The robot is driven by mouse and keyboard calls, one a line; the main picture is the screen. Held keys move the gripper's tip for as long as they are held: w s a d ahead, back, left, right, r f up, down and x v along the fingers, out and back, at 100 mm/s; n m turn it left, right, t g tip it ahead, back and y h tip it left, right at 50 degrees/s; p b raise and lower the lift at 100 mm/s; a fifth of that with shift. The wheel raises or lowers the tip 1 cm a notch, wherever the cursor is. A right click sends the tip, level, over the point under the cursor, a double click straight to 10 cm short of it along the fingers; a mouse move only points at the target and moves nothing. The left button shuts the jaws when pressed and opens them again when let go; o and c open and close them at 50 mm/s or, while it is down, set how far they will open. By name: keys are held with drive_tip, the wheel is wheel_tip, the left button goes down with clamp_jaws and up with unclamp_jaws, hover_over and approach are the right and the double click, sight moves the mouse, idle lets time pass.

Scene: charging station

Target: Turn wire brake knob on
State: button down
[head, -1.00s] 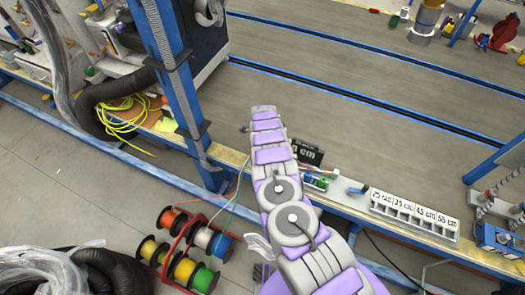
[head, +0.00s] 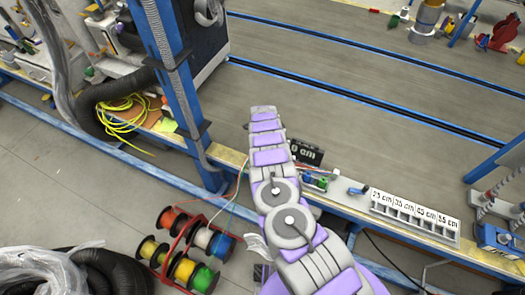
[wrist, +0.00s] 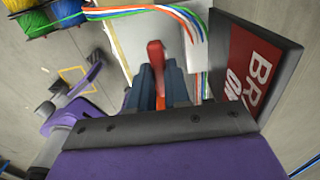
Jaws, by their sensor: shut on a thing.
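In the wrist view, a red knob (wrist: 156,57) stands between the fingers of my gripper (wrist: 160,85), in front of a white panel (wrist: 120,42). My gripper is shut on the knob, whose rounded end sticks out beyond the fingertips. A dark-framed red sign (wrist: 245,75) with white letters, partly reading "BR" and "ON", is close to the right of the gripper. In the head view, my arm hides the knob and the fingers.
Green, orange, blue and white wires (wrist: 150,12) cross above the knob. In the head view, a black display (head: 306,152) reading "cm" stands right of my arm. A labelled bin row (head: 415,218) is farther right on the bench. A spool rack (head: 185,245) is at lower left.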

drive_tip(key=c, duration=1.1)
unclamp_jaws()
drive_tip(key=shift+w+a, duration=0.1)
drive_tip(key=shift+a, duration=0.15)
drive_tip(key=shift+d, duration=0.15)
drive_tip(key=shift+r, duration=0.15)
drive_tip(key=shift+r+p, duration=2)
drive_tip(key=shift+r, duration=6.5)
